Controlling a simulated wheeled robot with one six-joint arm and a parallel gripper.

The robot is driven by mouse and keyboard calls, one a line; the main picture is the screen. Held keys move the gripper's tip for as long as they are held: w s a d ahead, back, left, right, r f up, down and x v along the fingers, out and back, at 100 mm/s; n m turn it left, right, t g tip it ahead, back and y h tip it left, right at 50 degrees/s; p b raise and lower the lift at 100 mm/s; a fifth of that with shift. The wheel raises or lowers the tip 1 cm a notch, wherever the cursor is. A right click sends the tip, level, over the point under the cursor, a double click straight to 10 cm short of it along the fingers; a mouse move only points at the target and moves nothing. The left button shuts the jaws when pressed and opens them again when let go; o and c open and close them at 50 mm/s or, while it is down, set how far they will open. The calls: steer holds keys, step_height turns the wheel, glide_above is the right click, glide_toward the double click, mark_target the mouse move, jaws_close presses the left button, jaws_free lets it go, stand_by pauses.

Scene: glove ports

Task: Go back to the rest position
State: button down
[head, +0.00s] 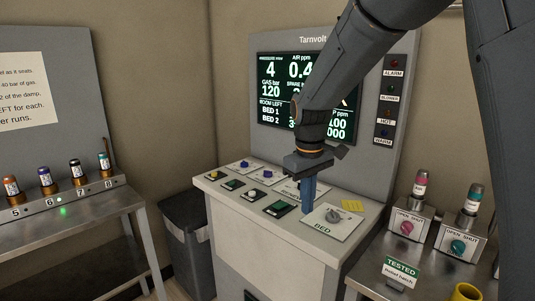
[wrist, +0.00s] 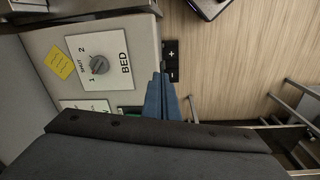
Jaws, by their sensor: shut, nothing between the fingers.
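My gripper (head: 308,195) hangs from my arm over the console (head: 270,237), pointing down, its blue fingers together and empty. It is just left of the BED plate (head: 338,226) with its grey knob (head: 333,215) in the head view. In the wrist view the closed fingers (wrist: 161,97) show beside the console's edge, and the BED knob (wrist: 99,65) shows on its plate with marks 1 and 2. The gripper looks apart from the knob. Part of the console's top and screen is hidden behind my arm.
Green and white buttons line the console; a yellow note (head: 352,206) lies by the BED plate. A steel bench (head: 375,278) with two valve boxes stands at right. A bench (head: 80,231) with several numbered cartridges is at left, and a dark bin (head: 187,240) stands between it and the console.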

steer(key=s+d+f+m, duration=0.3)
steer(key=s+d+f, duration=0.1)
steer(key=s, duration=0.5)
steer(key=s+d+f+m+b, duration=0.1)
steer(key=s+d+f+m, duration=0.2)
steer(key=s, duration=0.7)
step_height(320, 180, down, 4)
steer(key=shift+s+d+r+m, duration=0.15)
steer(key=shift+d+r+m, duration=0.2)
steer(key=shift+d, duration=0.6)
steer(key=shift+f, duration=0.1)
